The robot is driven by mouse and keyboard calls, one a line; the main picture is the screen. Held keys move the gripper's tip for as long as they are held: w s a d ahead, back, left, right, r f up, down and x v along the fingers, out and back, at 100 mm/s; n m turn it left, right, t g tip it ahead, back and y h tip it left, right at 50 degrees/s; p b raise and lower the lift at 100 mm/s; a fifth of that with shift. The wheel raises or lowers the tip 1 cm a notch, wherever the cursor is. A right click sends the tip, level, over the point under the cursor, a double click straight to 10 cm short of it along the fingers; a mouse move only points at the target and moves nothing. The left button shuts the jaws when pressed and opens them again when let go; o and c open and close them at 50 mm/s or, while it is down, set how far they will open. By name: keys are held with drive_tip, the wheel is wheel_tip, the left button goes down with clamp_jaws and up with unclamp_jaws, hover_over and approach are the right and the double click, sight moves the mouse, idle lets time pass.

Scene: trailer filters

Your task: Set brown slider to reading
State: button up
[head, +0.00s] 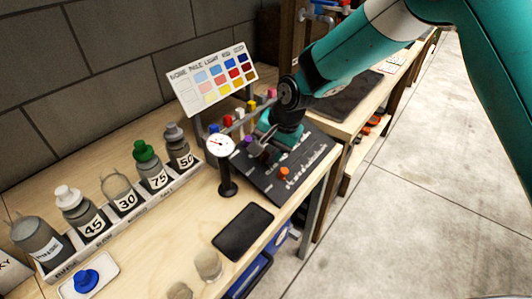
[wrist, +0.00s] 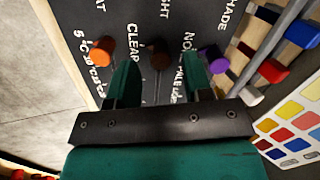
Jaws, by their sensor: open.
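A dark slider panel (head: 305,160) with white lettering lies on the bench. The brown slider knob (wrist: 159,53) shows in the wrist view, between an orange knob (wrist: 103,50) on the left and a purple knob (wrist: 213,58) on the right. My gripper (wrist: 163,72) is open, with one finger on each side of the brown knob in the picture. I cannot tell whether either finger touches it. In the head view my gripper (head: 262,148) is low over the panel and hides the brown knob. The orange knob (head: 284,173) and purple knob (head: 248,140) show there.
A colour chart (head: 213,78) stands behind the panel, with a row of coloured pegs (wrist: 272,71) near it. A round dial on a post (head: 220,146) stands left of the panel. Numbered bottles (head: 82,212) fill a rack further left. A black slab (head: 243,232) lies in front.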

drive_tip(key=shift+x, duration=1.25)
clamp_jaws()
drive_tip(key=w+d, duration=0.2)
drive_tip(key=w, duration=0.1)
drive_tip(key=w+d, duration=0.2)
drive_tip(key=w, duration=0.1)
drive_tip(key=w+d, duration=0.3)
unclamp_jaws()
drive_tip(key=shift+a, duration=0.1)
drive_tip(key=shift+r, duration=0.15)
drive_tip(key=v, duration=1.7)
drive_tip(key=shift+b, duration=0.35)
